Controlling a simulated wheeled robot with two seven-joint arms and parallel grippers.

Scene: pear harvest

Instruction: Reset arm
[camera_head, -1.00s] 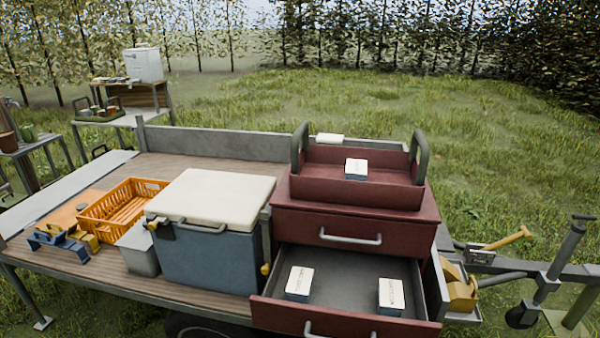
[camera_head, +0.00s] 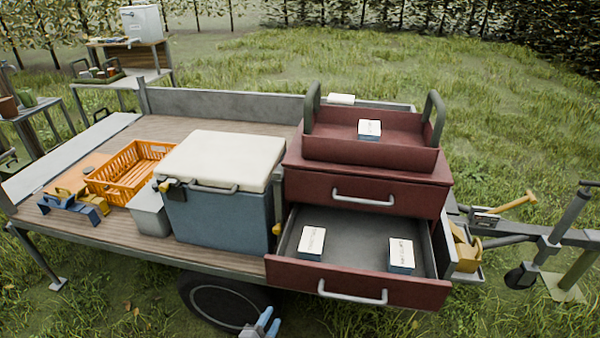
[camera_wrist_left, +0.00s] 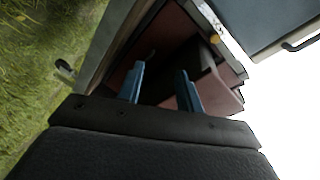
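My left gripper (camera_head: 267,323) shows at the bottom edge of the head view, in front of the trailer near its wheel. Dark red surfaces of the tool chest show beyond the fingers. My right gripper is in neither view.
The red tool chest (camera_head: 362,186) has its lower drawer (camera_head: 352,280) pulled out, with two small boxes inside. A blue cooler (camera_head: 222,215) with a white lid and an orange crate (camera_head: 128,172) stand on the trailer bed. Grass lies in front.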

